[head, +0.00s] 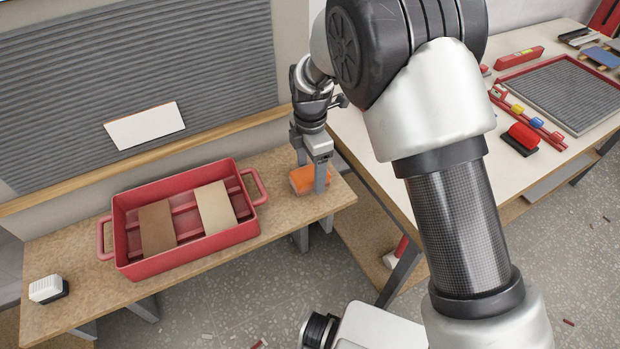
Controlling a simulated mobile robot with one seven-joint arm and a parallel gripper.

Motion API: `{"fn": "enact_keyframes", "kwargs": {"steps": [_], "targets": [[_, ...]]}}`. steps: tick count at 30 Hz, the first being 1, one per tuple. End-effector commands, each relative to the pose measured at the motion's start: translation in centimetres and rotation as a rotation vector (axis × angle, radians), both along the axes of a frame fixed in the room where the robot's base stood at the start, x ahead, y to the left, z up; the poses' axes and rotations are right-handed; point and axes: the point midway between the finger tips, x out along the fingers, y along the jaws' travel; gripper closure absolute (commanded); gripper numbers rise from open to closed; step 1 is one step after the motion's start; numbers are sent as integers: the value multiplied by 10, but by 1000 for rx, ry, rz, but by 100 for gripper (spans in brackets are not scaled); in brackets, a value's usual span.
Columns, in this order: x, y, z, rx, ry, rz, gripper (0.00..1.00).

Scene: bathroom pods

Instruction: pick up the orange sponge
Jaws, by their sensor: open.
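The orange sponge (304,180) lies on the right end of the low brown bench, to the right of the red tray. My gripper (310,182) is over it, pointing down. One finger shows in front of the sponge's right part and hides some of it. The other finger is hard to make out. The jaws are open, and I cannot tell whether they touch the sponge.
The red tray (190,248) holds a brown and a beige piece. A white and black block (48,289) sits at the bench's left end. A white table (440,200) with several tools stands at right. The bench (90,290) is clear in front of the tray.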

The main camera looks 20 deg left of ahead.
Motion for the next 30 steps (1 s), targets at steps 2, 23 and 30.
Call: {"fn": "enact_keyframes", "kwargs": {"steps": [2,23,30], "targets": [[-1,1,-12,-2,3,2,31],[0,1,-15,1,0,1,75],[1,2,7,4,-3,0,75]]}}
